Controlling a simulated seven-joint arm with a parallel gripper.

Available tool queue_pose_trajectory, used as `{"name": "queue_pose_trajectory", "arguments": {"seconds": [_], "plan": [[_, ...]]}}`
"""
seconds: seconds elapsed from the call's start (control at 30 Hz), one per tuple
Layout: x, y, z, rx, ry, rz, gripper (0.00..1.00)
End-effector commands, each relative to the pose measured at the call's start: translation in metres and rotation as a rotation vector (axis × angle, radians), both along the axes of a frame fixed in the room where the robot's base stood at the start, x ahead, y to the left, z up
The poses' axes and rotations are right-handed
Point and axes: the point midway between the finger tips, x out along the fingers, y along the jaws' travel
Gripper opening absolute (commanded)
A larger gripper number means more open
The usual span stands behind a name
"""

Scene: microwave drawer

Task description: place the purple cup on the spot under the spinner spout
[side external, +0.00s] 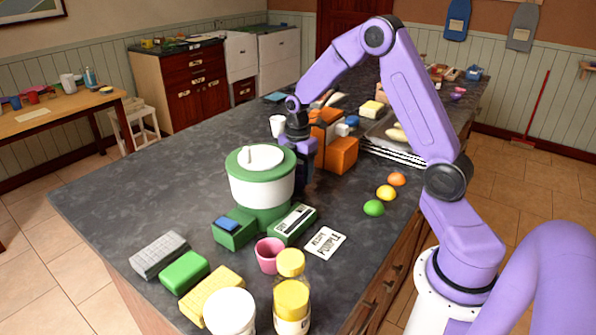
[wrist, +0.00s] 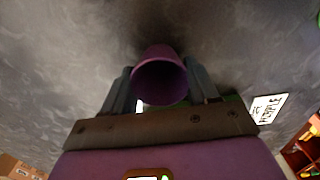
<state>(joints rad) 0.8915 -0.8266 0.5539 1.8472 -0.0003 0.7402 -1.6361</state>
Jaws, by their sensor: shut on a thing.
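The purple cup (wrist: 160,77) shows in the wrist view between the two fingers of my gripper (wrist: 158,84), its open mouth facing the camera. In the side view my gripper (side external: 304,180) is low over the counter, just behind and right of the green and white spinner (side external: 262,190). The spinner partly hides the gripper, and I cannot make out the purple cup there. Whether the cup touches the counter is unclear. I cannot make out the spout or the spot under it. A white card (side external: 326,241) with dark lettering lies right of the spinner.
A pink cup (side external: 268,255) stands in front of the spinner. Jars (side external: 291,305) and coloured blocks (side external: 184,271) line the near edge. Orange blocks (side external: 340,153) stand close right of the gripper. Several fruits (side external: 385,192) lie further right. The counter left of the spinner is clear.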

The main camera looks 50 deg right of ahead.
Motion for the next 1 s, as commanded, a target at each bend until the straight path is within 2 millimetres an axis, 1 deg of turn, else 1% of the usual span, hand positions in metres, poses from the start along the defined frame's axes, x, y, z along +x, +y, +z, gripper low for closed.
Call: {"name": "queue_pose_trajectory", "arguments": {"seconds": [0.27,0.3,0.33,0.37,0.63,0.73,0.87,1.0], "plan": [[0.0,0.0,-0.003,0.0,0.001,0.0,0.24],[0.0,0.0,-0.003,0.0,0.0,0.0,0.72],[0.0,0.0,-0.003,0.0,0.0,0.0,0.81],[0.0,0.0,-0.003,0.0,0.0,0.0,0.84],[0.0,0.0,-0.002,0.0,0.0,0.0,0.84],[0.0,0.0,0.002,0.0,-0.002,0.0,0.84],[0.001,0.0,0.019,0.0,-0.005,0.0,0.84],[0.001,0.0,0.046,-0.001,-0.007,0.0,0.84]]}}
